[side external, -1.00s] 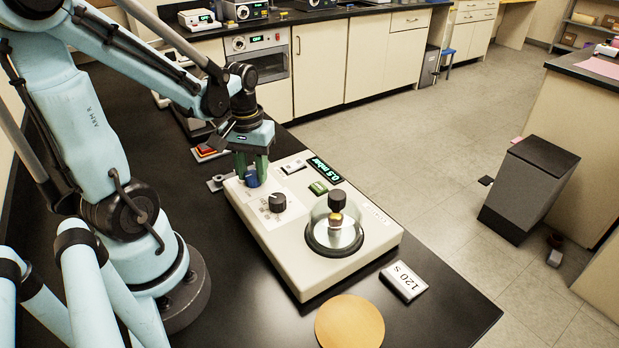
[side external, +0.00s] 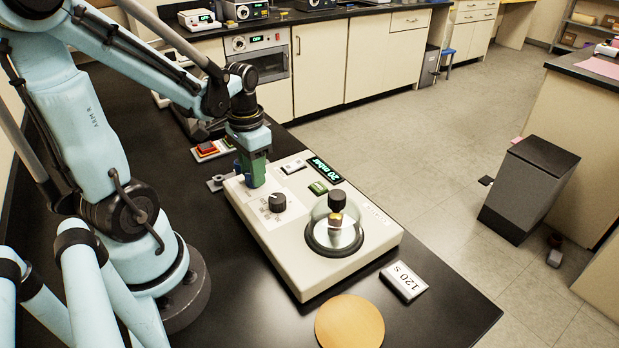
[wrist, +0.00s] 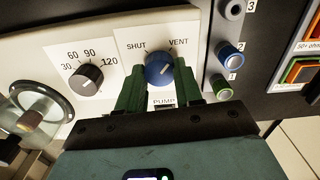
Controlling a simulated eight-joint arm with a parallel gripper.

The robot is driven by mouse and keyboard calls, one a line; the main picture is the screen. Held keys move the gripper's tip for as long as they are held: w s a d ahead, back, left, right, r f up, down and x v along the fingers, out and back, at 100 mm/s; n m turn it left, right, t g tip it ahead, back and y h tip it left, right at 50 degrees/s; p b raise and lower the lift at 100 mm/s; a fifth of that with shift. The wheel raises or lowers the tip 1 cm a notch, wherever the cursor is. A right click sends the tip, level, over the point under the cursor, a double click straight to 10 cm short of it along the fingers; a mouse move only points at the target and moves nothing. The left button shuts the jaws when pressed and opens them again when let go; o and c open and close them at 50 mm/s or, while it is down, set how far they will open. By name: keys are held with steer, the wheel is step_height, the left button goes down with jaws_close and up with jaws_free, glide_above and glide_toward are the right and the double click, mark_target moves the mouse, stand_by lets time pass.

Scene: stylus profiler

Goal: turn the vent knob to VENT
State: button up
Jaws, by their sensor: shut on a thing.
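The blue vent knob (wrist: 159,69) sits on the white panel below the printed words SHUT and VENT in the wrist view. Its pale pointer mark is small and appears to lean up and right, toward the VENT side. My gripper (wrist: 160,84) is shut on the knob, one green finger on each side. In the side view my gripper (side external: 253,174) reaches down to the far left corner of the instrument (side external: 265,236), and its fingers mostly hide the knob. The instrument's green display (side external: 326,170) reads 20 mbar.
A black timer knob (side external: 277,202) and a glass dome (side external: 336,226) are on the same panel. Blue (wrist: 229,54) and green (wrist: 222,87) ports lie right of the vent knob. A 120 s block (side external: 404,281) and a round tan disc (side external: 349,324) lie on the bench.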

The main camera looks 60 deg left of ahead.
stand_by(0.4)
steer(key=o, duration=1)
steer(key=shift+o, duration=0.2)
step_height(320, 180, up, 12)
stand_by(0.4)
